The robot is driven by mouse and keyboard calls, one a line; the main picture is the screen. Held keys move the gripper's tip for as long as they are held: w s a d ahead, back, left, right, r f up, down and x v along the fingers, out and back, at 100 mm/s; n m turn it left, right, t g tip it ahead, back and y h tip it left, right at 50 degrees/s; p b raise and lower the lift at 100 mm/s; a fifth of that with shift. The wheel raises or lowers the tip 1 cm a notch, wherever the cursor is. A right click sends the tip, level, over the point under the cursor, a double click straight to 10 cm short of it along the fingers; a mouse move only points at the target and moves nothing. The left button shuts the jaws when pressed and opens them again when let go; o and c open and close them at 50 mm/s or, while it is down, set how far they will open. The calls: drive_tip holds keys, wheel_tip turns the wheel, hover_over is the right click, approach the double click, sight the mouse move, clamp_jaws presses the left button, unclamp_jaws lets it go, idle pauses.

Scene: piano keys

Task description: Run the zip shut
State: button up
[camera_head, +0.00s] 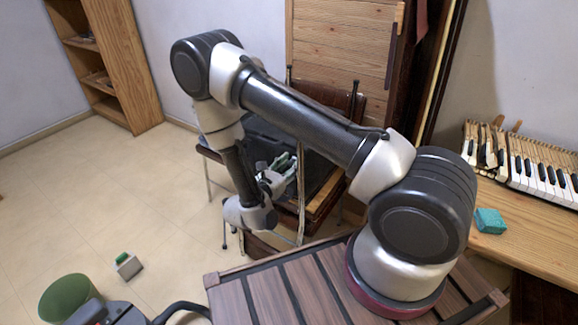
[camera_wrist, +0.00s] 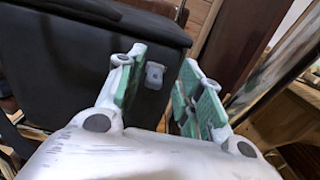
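A black soft case (camera_wrist: 80,65) fills the left of the wrist view. In the head view the black case (camera_head: 259,132) sits on a chair behind my arm, partly hidden by it. A small grey tab (camera_wrist: 153,75), seemingly the zip pull, shows against the case's dark side. My gripper (camera_wrist: 165,60) is open, its green-padded fingers apart. The tab appears between the fingers in the picture, beyond them, and I see no finger closed on it. In the head view my gripper (camera_head: 283,172) is in front of the case. The zip's track cannot be made out.
A slatted wooden table (camera_head: 245,295) is in front. A bench at right holds piano keys (camera_head: 540,170) and a teal sponge (camera_head: 490,220). A green bin (camera_head: 68,298) and a small block (camera_head: 127,266) stand on the floor. Open floor lies at left.

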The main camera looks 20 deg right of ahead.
drive_tip(key=v, duration=1.2)
drive_tip(key=shift+f, duration=0.1)
drive_tip(key=s+d+m+g+h, duration=0.2)
drive_tip(key=s+d+g, duration=0.3)
drive_tip(key=s+d+r+m+y, duration=0.4)
drive_tip(key=r+m, duration=0.3)
drive_tip(key=r, duration=0.4)
drive_tip(key=s+d+r+m+y, duration=0.5)
drive_tip(key=r+m+y, duration=0.2)
drive_tip(key=r, duration=0.5)
drive_tip(key=s+d+r+m+g+y, duration=0.1)
drive_tip(key=s+d+r+m+y, duration=0.3)
drive_tip(key=r+m, duration=0.5)
wheel_tip(320, 180, up, 3)
drive_tip(key=shift+s+d+y, duration=0.35)
drive_tip(key=shift+d+y, duration=0.25)
drive_tip(key=shift+y, duration=0.2)
